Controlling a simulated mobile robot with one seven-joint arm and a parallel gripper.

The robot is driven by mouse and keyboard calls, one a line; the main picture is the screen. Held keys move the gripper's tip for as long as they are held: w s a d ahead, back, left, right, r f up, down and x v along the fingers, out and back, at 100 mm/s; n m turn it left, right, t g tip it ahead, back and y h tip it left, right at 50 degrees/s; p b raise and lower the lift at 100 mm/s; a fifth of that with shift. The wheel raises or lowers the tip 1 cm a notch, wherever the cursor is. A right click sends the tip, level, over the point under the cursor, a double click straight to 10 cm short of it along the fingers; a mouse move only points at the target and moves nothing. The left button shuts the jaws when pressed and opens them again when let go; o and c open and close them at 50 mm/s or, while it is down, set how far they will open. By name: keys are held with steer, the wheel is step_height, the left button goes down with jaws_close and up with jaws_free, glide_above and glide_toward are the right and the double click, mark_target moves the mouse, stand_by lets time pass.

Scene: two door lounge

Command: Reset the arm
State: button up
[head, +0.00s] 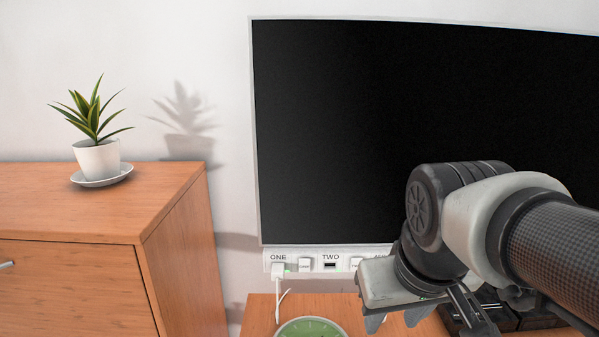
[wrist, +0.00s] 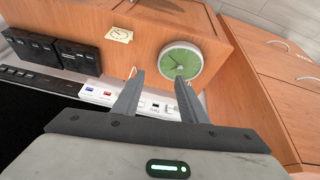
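My gripper (head: 396,318) hangs at the lower right in the head view, in front of the screen's lower edge, with its fingers pointing down. In the wrist view its two fingers (wrist: 158,80) stand apart with nothing held between them. Past the fingertips are a white panel strip and a wooden surface. My arm reaches in from the right and hides part of the screen and panel.
A large black screen (head: 400,130) hangs on the wall above a white panel (head: 345,250) labelled ONE and TWO, with a plug (head: 278,269) under ONE. A green clock (wrist: 180,62) is near my fingers. A potted plant (head: 97,155) stands on a wooden cabinet (head: 70,210).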

steer(key=s+r+m+p, duration=0.1)
steer(key=s+r+p, duration=0.2)
steer(key=r+p, duration=0.9)
steer(key=shift+s+d+t+p, duration=0.3)
steer(key=shift+d+t+p, duration=0.1)
steer(key=shift+p, duration=0.15)
steer(key=shift+r, duration=0.1)
